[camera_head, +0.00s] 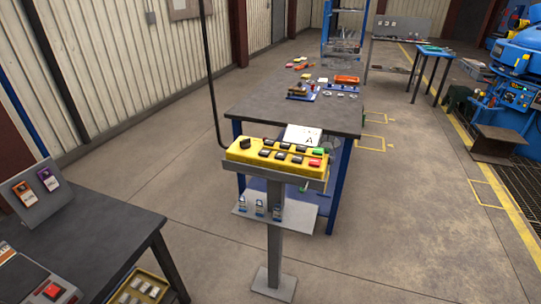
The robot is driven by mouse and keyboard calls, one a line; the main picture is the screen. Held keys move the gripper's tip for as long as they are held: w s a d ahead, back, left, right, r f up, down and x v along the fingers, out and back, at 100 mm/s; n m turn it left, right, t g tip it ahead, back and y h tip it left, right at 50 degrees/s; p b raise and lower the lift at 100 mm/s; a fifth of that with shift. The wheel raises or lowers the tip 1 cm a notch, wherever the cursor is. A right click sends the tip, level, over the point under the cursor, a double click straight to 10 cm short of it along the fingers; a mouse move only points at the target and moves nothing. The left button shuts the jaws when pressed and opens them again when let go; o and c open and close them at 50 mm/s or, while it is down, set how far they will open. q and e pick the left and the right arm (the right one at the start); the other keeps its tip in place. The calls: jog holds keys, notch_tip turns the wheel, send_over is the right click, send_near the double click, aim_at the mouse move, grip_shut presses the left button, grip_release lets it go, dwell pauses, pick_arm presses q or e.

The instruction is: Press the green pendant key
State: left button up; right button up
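The yellow pendant (240,154) lies on a grey stand in the middle of the view, with a black cable rising from its left end. Its green key (320,151) is at the right end of the top row. A red key (315,162) sits just in front of it, and several black keys fill the rows to the left. A black knob (244,143) is near the left end. Neither of my grippers shows in the head view, and nothing covers the green key.
The stand's post (274,230) rises from a square floor plate. A workbench (345,118) with a white sheet marked A (303,135) stands right behind the pendant. A dark table (85,250) is at the lower left. The floor to the right (410,220) is clear.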

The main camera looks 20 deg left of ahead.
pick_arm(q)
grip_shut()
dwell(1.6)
